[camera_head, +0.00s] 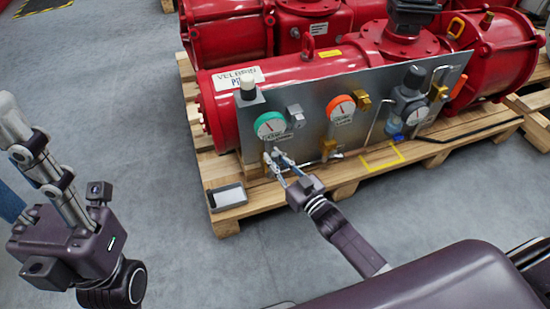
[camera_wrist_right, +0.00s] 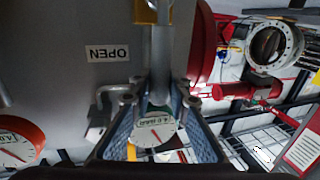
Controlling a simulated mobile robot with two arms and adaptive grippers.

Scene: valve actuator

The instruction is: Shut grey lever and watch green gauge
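The green gauge (camera_head: 270,125) has a green rim and white dial and sits at the left of the grey panel. Its dial shows between my right fingers in the right wrist view (camera_wrist_right: 157,128), with a red needle; I cannot read its value. My right gripper (camera_head: 275,158) is just below the gauge. In the right wrist view my right gripper (camera_wrist_right: 160,97) has its fingers apart, one on each side of the grey lever (camera_wrist_right: 161,62), with no clear grip on it. My left gripper (camera_head: 28,160) is at the left edge, away from the panel, partly cut off.
An orange gauge (camera_head: 341,109) and a black regulator (camera_head: 408,92) stand further right on the panel (camera_head: 300,100). An upside-down OPEN label (camera_wrist_right: 107,54) is beside the lever. The floor in front is clear.

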